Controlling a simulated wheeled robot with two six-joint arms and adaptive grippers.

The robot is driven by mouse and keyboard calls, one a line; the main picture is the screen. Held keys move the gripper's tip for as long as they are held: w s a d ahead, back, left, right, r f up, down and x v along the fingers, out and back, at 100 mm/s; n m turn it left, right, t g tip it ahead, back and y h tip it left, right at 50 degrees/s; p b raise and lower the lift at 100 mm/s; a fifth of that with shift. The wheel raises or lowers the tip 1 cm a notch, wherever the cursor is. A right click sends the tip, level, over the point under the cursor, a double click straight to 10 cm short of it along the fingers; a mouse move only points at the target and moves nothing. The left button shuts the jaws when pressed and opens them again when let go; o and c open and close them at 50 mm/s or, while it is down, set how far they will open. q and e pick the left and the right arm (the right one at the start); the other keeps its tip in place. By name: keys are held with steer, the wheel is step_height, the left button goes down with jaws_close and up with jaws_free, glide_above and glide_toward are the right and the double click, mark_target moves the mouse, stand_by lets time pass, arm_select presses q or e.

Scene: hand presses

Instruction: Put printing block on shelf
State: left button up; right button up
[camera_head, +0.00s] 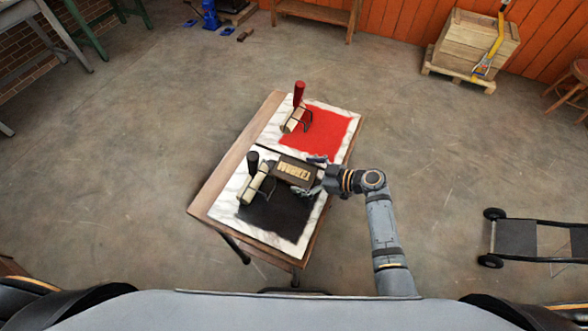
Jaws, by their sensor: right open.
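The printing block (295,171) is a dark rectangular block with raised pale lettering on its face. It is on or just above the wooden table (213,191), near the middle, between the red-inked slab and the black-inked slab. My right gripper (313,176) reaches in from the right, with its open fingers at the block's right end. I cannot tell whether the fingers touch it. My left gripper is not in view. No shelf is clearly seen on the table.
A white marble slab with red ink (322,132) and a roller (296,118) lies at the back. A slab with black ink (276,217) and another roller (253,188) lies in front. A wooden crate (472,45) and a black cart (516,238) stand right. Open floor surrounds the table.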

steer(key=shift+d, duration=0.15)
steer(key=c, duration=1.6)
steer(key=shift+r+b, duration=0.35)
steer(key=shift+r, duration=0.2)
steer(key=shift+c, duration=0.2)
steer(key=s+d+r+b, duration=0.3)
steer(key=s+d+r, duration=0.4)
steer(key=d+r, duration=0.4)
steer(key=shift+s+d+r, duration=0.2)
steer(key=shift+d+r, duration=0.2)
steer(key=shift+r, duration=0.1)
